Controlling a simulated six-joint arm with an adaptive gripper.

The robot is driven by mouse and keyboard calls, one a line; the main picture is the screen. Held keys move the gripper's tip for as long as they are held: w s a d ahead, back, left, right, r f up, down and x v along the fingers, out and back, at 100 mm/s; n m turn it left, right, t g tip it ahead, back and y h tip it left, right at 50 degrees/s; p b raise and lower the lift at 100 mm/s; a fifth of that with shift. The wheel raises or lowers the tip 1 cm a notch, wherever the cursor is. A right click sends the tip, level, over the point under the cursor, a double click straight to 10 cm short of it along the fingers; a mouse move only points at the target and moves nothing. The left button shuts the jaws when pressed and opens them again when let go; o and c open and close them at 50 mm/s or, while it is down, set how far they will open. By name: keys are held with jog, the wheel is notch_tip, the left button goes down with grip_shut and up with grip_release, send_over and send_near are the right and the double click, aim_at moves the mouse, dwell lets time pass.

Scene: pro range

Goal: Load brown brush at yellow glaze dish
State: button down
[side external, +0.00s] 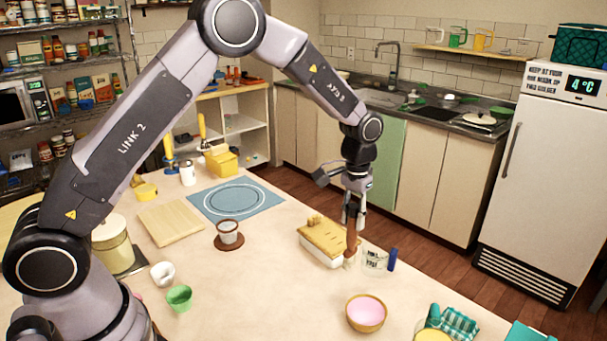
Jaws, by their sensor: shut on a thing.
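The brown brush (352,240) hangs about upright below my gripper (354,208), which is shut on its upper part. Its pale lower end is beside the tan-topped white box and a clear labelled jar; I cannot tell whether it touches the table or either of them. A dish with yellow contents (433,335), which looks like the yellow glaze dish, is at the bottom edge, partly cut off, in front and to the right of my gripper. A bowl with pink contents (366,315) stands between them.
The tan-topped white box (322,242) is left of the brush, and the clear jar (375,261) with a blue item (393,260) is right. A teal checked item (456,323) is beside the yellow dish. The table's middle front is clear.

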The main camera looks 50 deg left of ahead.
jog(key=s+d, duration=0.2)
jog(key=d, duration=0.5)
notch_tip(320, 180, down, 6)
jog(key=shift+w+f, duration=0.15)
jog(key=shift+w, duration=0.05)
jog(key=shift+d+f, duration=0.1)
jog(key=shift+f, duration=0.5)
dwell(1.8)
notch_tip(320, 180, up, 7)
dwell(0.7)
dwell(0.5)
